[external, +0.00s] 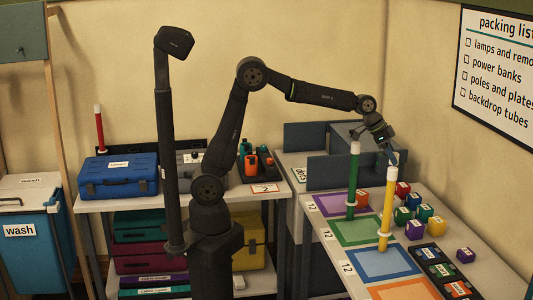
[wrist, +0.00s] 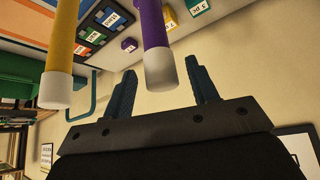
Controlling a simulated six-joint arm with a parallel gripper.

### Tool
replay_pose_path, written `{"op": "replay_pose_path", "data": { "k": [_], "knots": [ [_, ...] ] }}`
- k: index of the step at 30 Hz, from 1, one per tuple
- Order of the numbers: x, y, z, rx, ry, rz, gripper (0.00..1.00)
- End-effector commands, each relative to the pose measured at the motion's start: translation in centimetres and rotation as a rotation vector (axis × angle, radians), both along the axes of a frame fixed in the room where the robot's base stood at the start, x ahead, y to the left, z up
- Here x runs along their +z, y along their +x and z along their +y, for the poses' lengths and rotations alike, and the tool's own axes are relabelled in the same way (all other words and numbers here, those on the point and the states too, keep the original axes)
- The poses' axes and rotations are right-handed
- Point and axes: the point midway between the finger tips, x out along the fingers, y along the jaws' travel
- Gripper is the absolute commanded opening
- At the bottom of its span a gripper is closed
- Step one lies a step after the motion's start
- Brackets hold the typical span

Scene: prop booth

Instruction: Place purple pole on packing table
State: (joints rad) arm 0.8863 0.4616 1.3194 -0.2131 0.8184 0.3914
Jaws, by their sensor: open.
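In the wrist view, a purple pole (wrist: 154,30) with a white cap extends between the two fingers of my gripper (wrist: 160,66). Gaps show on both sides, so my gripper is open and not closed on it. I cannot make out the purple pole in the external view. There, my gripper (external: 387,149) hangs over the back of the packing table (external: 487,270), close to the tops of a green pole (external: 353,180) and a yellow pole (external: 387,210). The yellow pole also shows at left in the wrist view (wrist: 61,45).
Colour-bordered mats, including a blue one (external: 383,265), line the packing table's left side. Several small cubes, including a yellow one (external: 436,227), and a dark tray (external: 440,266) lie at right. Grey panels (external: 335,172) stand behind. A blue case (external: 118,176) sits on the left table.

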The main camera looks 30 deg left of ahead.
Motion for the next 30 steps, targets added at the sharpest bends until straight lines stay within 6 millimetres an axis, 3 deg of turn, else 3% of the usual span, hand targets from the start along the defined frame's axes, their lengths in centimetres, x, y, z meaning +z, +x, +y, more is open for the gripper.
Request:
{"op": "replay_pose_path", "data": {
  "k": [6, 12, 19, 30],
  "knots": [
    [4.3, -1.0, 2.5, 0.001, -0.002, -0.003, 0.54],
    [6.8, -1.6, 4.0, 0.001, -0.002, -0.002, 0.54],
    [7.6, -1.9, 4.6, 0.0, 0.001, 0.0, 0.54],
    [7.2, -1.8, 4.3, 0.0, 0.001, 0.002, 0.54]
  ]
}}
